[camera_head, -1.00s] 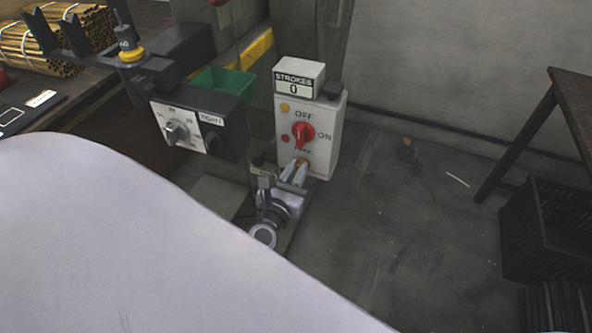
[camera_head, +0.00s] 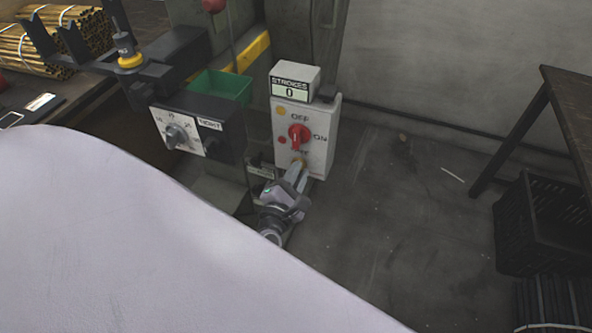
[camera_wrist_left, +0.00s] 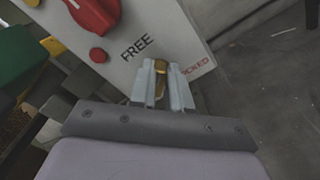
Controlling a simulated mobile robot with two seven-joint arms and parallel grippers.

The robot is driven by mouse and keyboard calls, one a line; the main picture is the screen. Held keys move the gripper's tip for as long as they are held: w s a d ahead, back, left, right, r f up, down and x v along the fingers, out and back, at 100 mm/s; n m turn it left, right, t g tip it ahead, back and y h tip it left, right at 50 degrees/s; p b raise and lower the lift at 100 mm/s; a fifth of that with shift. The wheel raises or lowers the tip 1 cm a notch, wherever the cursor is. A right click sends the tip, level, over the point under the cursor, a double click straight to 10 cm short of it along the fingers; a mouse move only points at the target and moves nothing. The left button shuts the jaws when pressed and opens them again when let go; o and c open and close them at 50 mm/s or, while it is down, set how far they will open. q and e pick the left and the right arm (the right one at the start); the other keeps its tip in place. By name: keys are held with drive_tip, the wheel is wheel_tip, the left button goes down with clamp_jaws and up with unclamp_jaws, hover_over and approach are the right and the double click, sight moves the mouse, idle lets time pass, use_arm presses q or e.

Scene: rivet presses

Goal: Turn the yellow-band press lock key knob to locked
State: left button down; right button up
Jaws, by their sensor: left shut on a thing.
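The press (camera_head: 309,40) with a yellow band (camera_head: 252,52) carries a white control box (camera_head: 321,120). The brass lock key knob (camera_wrist_left: 161,67) sits low on the box face, between a "FREE" label and a red label, partly covered, that ends in "CKED". My left gripper (camera_head: 298,168) is shut on this knob, with one finger on each side of it in the left wrist view (camera_wrist_left: 163,78). The fingers hide part of the knob, so its exact angle is hard to tell. My right gripper is not in view.
A "STROKES" counter (camera_head: 294,83) reads 0. A dark dial box (camera_head: 199,130) stands to the left.

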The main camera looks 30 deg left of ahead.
use_arm(q)
drive_tip(key=shift+d+f+m+p, duration=0.15)
drive_tip(key=shift+m+p, duration=0.2)
drive_tip(key=shift+m, duration=1)
drive_tip(key=shift+f+m+p, duration=0.2)
drive_tip(key=shift+m+p, duration=0.15)
drive_tip(key=shift+m, duration=1.05)
drive_tip(key=shift+d+f+m+p, duration=0.15)
drive_tip(key=shift+m+p, duration=0.2)
drive_tip(key=shift+m, duration=1)
drive_tip(key=shift+a, duration=0.1)
drive_tip(key=c, duration=1.1)
unclamp_jaws()
drive_tip(key=shift+p+v, duration=0.35)
drive_tip(key=shift+v, duration=3.25)
